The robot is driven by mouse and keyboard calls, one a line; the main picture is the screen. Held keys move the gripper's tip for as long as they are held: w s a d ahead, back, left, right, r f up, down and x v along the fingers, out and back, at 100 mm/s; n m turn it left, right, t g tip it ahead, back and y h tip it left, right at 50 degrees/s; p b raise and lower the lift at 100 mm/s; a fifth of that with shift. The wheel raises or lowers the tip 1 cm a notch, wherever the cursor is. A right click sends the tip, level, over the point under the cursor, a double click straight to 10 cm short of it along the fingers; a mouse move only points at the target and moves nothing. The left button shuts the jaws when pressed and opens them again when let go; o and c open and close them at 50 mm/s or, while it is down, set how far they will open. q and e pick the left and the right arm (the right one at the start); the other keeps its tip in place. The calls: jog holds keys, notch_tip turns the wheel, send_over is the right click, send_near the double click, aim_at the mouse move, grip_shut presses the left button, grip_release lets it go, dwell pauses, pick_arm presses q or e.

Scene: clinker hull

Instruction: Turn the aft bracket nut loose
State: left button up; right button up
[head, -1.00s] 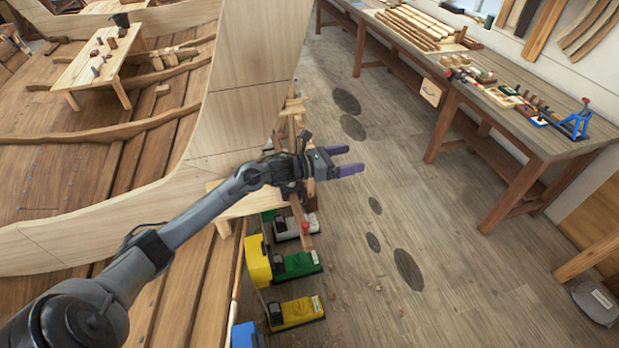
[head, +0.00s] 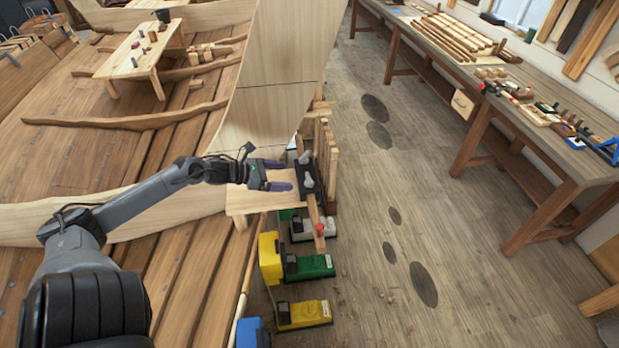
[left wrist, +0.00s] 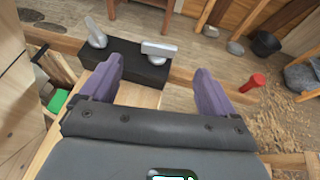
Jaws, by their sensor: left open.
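A black bracket block (head: 312,185) with two grey wing nuts sits on a wooden bar beside the hull's end. One nut (head: 304,157) is at the far end and the other (head: 309,181) is nearer. I cannot tell which is the aft one. In the left wrist view, one nut (left wrist: 158,49) shows between my fingers and the other (left wrist: 96,33) beyond the left finger, both on the black block (left wrist: 135,72). My left gripper (head: 278,175) is open and empty, its purple fingers pointing at the block from the left. The right gripper is not in view.
A red knob (head: 319,229) stands on the bar near the block. Green (head: 310,267) and yellow (head: 303,314) cases lie on the floor below. The pale hull end (head: 285,75) rises behind the gripper.

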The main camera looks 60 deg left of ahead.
aim_at(309, 177)
pick_arm(q)
jog(key=x, duration=0.8)
jog(key=shift+r, duration=0.2)
jog(key=shift+x, duration=1.2)
jog(key=c, duration=1)
jog(key=shift+o, duration=0.2)
